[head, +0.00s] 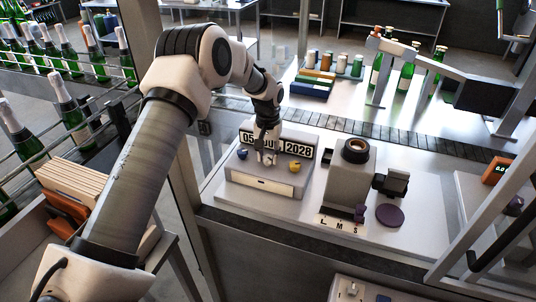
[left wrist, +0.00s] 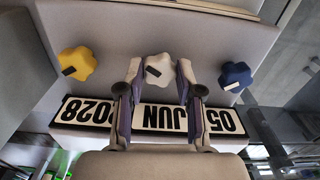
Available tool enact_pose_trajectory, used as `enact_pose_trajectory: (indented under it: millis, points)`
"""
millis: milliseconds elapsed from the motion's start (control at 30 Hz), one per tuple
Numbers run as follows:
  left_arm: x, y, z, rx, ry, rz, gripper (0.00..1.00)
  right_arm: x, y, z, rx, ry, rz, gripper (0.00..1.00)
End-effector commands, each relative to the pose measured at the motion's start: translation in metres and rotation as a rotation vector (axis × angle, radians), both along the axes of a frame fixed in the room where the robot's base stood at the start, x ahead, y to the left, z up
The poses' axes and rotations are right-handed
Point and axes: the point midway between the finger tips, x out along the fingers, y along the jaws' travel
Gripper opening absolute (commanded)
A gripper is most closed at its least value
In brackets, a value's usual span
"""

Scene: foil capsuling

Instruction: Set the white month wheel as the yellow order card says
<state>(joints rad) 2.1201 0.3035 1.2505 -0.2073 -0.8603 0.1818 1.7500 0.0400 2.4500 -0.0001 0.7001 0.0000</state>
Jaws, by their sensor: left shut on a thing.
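My left gripper (head: 266,156) reaches down to the front of the date unit (head: 262,182). In the left wrist view its two fingers (left wrist: 156,84) stand on either side of the white month wheel (left wrist: 158,68) and are shut on it. The blue wheel (head: 242,154) is to the left and the yellow wheel (head: 295,167) to the right. The date plates (left wrist: 72,110), upside down in the wrist view, read 05 JUN 2028. In the head view the gripper partly covers the month. I cannot make out a yellow order card. My right gripper is not in view.
A grey press-like device (head: 349,180) with a purple disc (head: 390,215) stands right of the date unit. A conveyor (head: 400,137) runs behind. Green bottles (head: 404,80) and colored spools (head: 341,64) stand farther back. Wooden boards (head: 75,185) are at the left.

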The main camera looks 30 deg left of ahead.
Motion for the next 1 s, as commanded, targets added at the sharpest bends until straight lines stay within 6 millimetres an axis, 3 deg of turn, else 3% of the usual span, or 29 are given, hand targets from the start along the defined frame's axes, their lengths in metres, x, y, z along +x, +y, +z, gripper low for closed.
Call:
enact_pose_trajectory:
  millis: [400, 933, 967, 1000]
  points:
    - [0.0007, 0.0003, 0.0008, 0.001, -0.003, -0.202, 0.01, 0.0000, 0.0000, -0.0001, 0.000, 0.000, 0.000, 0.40]
    - [0.0009, 0.0004, 0.0009, 0.001, -0.003, -0.228, 0.01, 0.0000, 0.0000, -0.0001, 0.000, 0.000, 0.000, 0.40]
    - [0.0009, 0.0004, 0.0009, 0.001, -0.003, -0.228, 0.46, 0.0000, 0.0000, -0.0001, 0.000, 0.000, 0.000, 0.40]
    - [0.0008, 0.0004, 0.0009, 0.001, -0.003, -0.228, 0.60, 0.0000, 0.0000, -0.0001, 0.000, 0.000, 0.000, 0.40]
